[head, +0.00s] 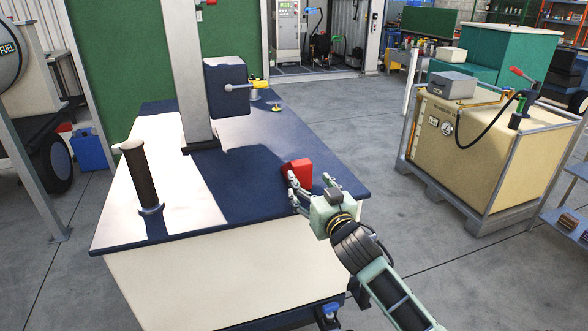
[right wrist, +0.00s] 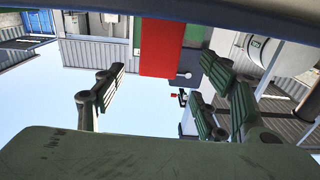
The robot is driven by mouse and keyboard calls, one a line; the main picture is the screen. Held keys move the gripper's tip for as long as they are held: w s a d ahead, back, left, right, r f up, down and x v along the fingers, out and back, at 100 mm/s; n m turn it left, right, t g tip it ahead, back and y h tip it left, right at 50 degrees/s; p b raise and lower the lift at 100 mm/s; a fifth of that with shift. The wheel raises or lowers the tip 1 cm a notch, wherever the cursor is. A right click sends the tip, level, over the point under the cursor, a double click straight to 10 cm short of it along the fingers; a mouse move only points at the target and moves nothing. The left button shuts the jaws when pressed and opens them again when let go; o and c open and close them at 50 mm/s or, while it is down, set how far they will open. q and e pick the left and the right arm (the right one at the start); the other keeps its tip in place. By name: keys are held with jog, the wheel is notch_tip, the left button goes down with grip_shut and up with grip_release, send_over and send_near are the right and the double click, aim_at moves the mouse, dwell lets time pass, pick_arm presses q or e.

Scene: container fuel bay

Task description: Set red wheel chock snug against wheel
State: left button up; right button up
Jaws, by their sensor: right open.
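The red wheel chock (head: 297,174) rests on the dark blue top of the workbench (head: 240,215), close to its right edge. My right gripper (head: 309,184) is open just on the near side of the chock, its left finger overlapping the chock in the head view. In the right wrist view the chock (right wrist: 162,48) shows beyond and between the spread fingers (right wrist: 165,78), with gaps on both sides. Contact cannot be made out. A dark wheel (head: 58,164) stands on the floor at the far left, under a tank trailer. My left gripper is not in view.
A brown cylinder (head: 142,178) stands at the bench's left side. A grey post (head: 187,80) and a dark box (head: 227,88) rise from the bench's back. A blue can (head: 88,149) stands beside the wheel.

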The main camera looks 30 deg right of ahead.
aim_at(303, 171)
jog(key=x, duration=0.3)
jog(key=shift+w+d, duration=0.1)
jog(key=shift+w, duration=0.1)
jog(key=shift+w+d+r, duration=0.15)
jog(key=shift+w+r, duration=0.05)
jog(key=shift+w, duration=0.35)
jog(key=p+x, duration=0.1)
jog(key=x, duration=0.3)
jog(key=shift+w+f, duration=0.1)
jog(key=shift+w, duration=0.1)
jog(key=shift+w+d, duration=0.1)
jog(key=shift+w, duration=0.1)
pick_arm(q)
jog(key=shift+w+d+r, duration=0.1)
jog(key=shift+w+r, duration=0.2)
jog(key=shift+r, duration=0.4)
pick_arm(e)
jog(key=c, duration=1.5)
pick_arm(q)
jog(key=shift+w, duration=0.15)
pick_arm(e)
grip_shut()
